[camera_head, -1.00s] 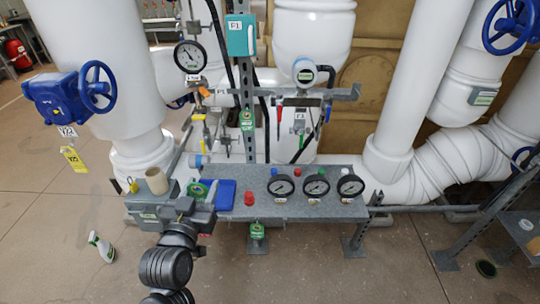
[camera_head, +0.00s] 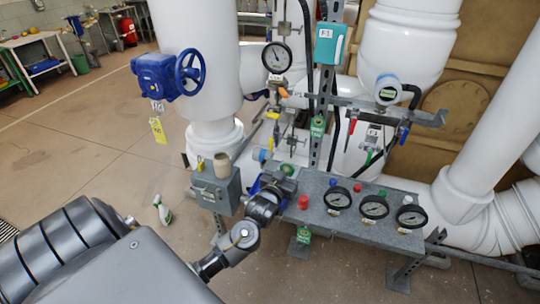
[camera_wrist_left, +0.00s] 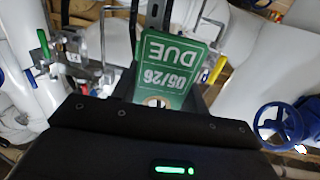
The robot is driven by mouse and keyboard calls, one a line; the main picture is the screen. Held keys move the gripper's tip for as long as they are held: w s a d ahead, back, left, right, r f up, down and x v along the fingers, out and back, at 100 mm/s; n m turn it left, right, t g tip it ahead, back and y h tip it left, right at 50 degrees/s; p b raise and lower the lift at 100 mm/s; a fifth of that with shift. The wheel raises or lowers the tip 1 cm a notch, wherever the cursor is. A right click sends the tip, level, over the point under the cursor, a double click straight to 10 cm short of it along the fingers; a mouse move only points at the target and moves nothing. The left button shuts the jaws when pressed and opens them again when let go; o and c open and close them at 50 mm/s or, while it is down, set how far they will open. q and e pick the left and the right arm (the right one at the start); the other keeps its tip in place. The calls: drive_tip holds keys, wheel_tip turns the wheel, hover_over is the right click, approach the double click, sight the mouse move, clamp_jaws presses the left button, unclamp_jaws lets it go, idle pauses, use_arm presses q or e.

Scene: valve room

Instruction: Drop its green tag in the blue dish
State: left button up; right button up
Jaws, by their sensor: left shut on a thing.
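My left gripper (camera_head: 281,177) is shut on a green tag (camera_head: 287,170) over the left part of the grey shelf. In the left wrist view the tag (camera_wrist_left: 168,68) fills the space between the fingers, with "DUE 05/26" upside down and a hole at its near end. The blue dish (camera_head: 255,185) is mostly hidden behind my left gripper and wrist; only a blue edge shows. I cannot tell how high the tag is above the shelf. My right gripper is not in view.
The grey shelf (camera_head: 340,228) carries a red cap (camera_head: 303,202) and black-rimmed gauges (camera_head: 374,207). A grey box (camera_head: 215,190) with a beige roll (camera_head: 222,165) stands left. Another green tag (camera_head: 317,126) hangs on the post. Pipes and valve levers stand behind.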

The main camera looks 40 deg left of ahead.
use_arm(q)
drive_tip(key=w+a, duration=0.1)
drive_tip(key=a, duration=0.2)
drive_tip(key=a+f+n+y, duration=0.1)
drive_tip(key=a, duration=0.3)
drive_tip(key=w+a+f+y, duration=0.1)
drive_tip(key=a, duration=0.2)
drive_tip(key=shift+w+a+f+p, duration=0.15)
drive_tip(key=shift+w+a+p, duration=0.15)
drive_tip(key=shift+w+a, duration=0.05)
wheel_tip(320, 180, down, 6)
drive_tip(key=b, duration=0.6)
drive_tip(key=o, duration=1)
drive_tip(key=shift+d, duration=0.1)
drive_tip(key=shift+o, duration=0.2)
drive_tip(key=b+v, duration=0.1)
drive_tip(key=v, duration=1)
drive_tip(key=shift+w+d, duration=0.1)
